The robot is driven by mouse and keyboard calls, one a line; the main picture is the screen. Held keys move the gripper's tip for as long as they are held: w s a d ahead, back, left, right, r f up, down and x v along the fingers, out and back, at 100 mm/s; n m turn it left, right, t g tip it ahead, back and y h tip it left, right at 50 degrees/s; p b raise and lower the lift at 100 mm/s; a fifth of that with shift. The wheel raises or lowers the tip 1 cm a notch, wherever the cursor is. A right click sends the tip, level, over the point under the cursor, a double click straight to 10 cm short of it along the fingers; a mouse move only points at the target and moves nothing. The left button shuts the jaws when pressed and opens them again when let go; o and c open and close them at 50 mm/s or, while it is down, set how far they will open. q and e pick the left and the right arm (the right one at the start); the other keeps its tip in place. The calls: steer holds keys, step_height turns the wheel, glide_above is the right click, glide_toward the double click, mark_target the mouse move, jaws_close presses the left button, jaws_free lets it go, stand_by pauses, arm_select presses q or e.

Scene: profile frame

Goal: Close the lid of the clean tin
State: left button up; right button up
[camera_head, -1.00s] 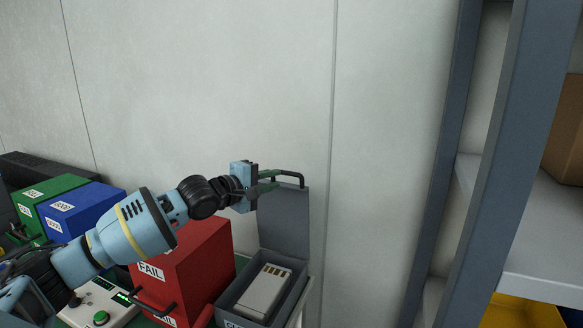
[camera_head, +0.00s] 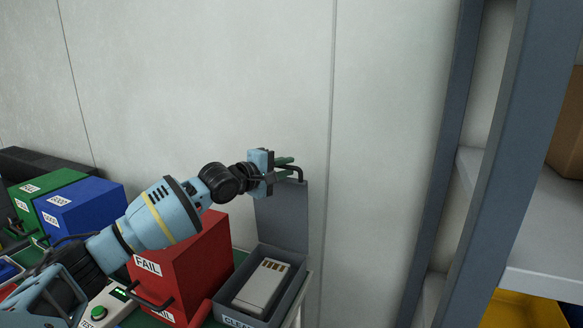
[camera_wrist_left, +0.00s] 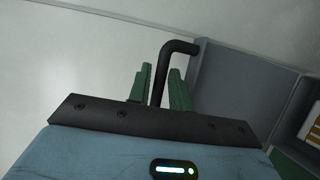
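The clean tin (camera_head: 243,321) is a grey box with "CLEAN" lettering on its front, at the bottom centre of the head view. Its lid (camera_head: 284,215) stands up, open, at the back. A dark bent handle (camera_head: 299,174) is at the lid's top edge, and it also shows in the wrist view (camera_wrist_left: 177,48). My left gripper (camera_head: 284,164) is at this handle. In the left wrist view its green fingers (camera_wrist_left: 162,88) are on either side of the handle bar, with narrow gaps showing, so it looks open around the bar. My right gripper is out of view.
A pale card-like part (camera_head: 262,287) lies inside the tin. A red FAIL box (camera_head: 195,262) stands left of it, under my left arm. Blue (camera_head: 88,217) and green (camera_head: 50,190) boxes are farther left. A grey shelf rack (camera_head: 540,235) stands right; a wall is behind.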

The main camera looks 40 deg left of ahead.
arm_select(q)
steer(key=shift+w+d+f, duration=0.15)
steer(key=shift+w, duration=1.05)
steer(key=shift+c, duration=0.3)
jaws_close()
